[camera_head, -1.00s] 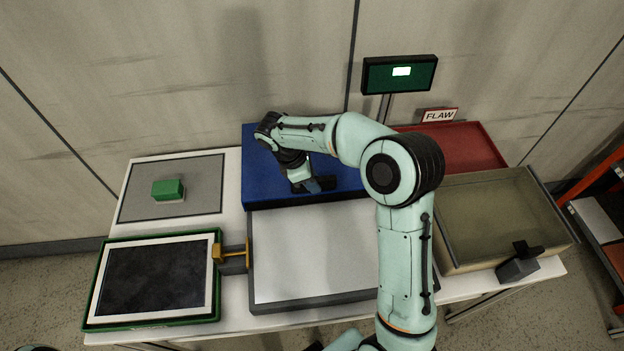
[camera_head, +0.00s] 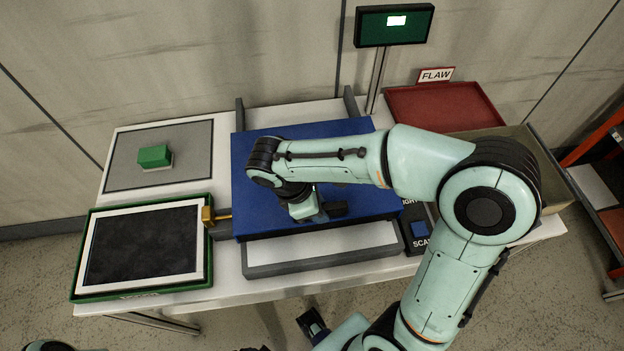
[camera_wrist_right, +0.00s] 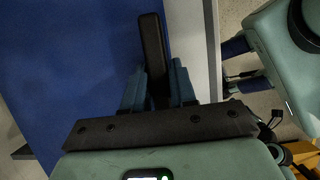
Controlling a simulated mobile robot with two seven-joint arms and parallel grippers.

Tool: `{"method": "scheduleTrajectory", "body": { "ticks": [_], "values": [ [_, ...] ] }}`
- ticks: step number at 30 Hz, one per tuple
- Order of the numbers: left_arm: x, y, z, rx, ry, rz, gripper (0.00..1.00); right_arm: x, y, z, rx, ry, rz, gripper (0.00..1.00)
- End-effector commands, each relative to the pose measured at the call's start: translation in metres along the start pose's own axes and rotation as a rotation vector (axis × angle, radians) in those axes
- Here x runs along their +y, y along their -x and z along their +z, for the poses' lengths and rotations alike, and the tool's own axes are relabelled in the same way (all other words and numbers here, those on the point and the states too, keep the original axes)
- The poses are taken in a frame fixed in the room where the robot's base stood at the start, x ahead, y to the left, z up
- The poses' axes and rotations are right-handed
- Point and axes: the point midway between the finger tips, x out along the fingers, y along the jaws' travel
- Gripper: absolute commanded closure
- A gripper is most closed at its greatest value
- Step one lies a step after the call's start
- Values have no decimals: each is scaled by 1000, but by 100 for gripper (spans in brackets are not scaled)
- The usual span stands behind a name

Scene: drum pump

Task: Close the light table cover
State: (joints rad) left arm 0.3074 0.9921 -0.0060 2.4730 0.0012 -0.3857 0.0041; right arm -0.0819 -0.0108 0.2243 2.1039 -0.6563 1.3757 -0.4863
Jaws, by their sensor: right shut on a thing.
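The light table cover (camera_head: 262,207) is a flat blue panel lying over the back and middle of the light table. A white strip of the light table (camera_head: 345,240) shows bare along its front, with a grey frame edge. My right gripper (camera_head: 322,213) is at the front right part of the cover. In the right wrist view the cover (camera_wrist_right: 60,80) fills the left, and my right gripper (camera_wrist_right: 157,88) is shut on the cover's black handle bar (camera_wrist_right: 152,45). My left gripper (camera_head: 313,325) is low in front of the table, empty; its jaw opening is unclear.
A green-framed dark tray (camera_head: 145,245) lies at the left with a brass-coloured block (camera_head: 208,215) at its side. A green block (camera_head: 154,155) sits on a grey mat (camera_head: 125,175). A screen (camera_head: 394,25), a red FLAW tray (camera_head: 445,105) and a partly hidden bin (camera_head: 545,165) stand at the right.

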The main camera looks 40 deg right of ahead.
Motion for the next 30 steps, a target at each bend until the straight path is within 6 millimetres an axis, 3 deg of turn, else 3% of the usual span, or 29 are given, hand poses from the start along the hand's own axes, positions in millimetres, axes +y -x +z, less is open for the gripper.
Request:
{"method": "scheduleTrajectory", "body": {
  "ticks": [3, 9, 15, 26, 27, 29, 30],
  "values": [
    [-2, -6, 1, -2, 1, -1, 12, -32, -2, 0, 0, 5, -1, 100],
    [-4, -9, 1, -3, 1, -1, 12, -66, -1, 0, -1, 3, -3, 100],
    [-4, -10, 2, -4, 1, -1, 12, -81, 0, 0, 0, 1, -4, 100],
    [-4, -10, 2, -4, 1, -1, 12, -85, 0, -1, -1, 2, -9, 100],
    [-4, -10, 2, -4, 1, -1, 12, -85, 0, -1, -1, 2, -9, 71],
    [-4, -10, 2, -4, 1, -1, 12, -84, 0, -1, -1, 3, -8, 53],
    [-4, -10, 2, -4, 1, -1, 12, -84, 0, -1, -1, 2, -7, 53]
  ]
}}
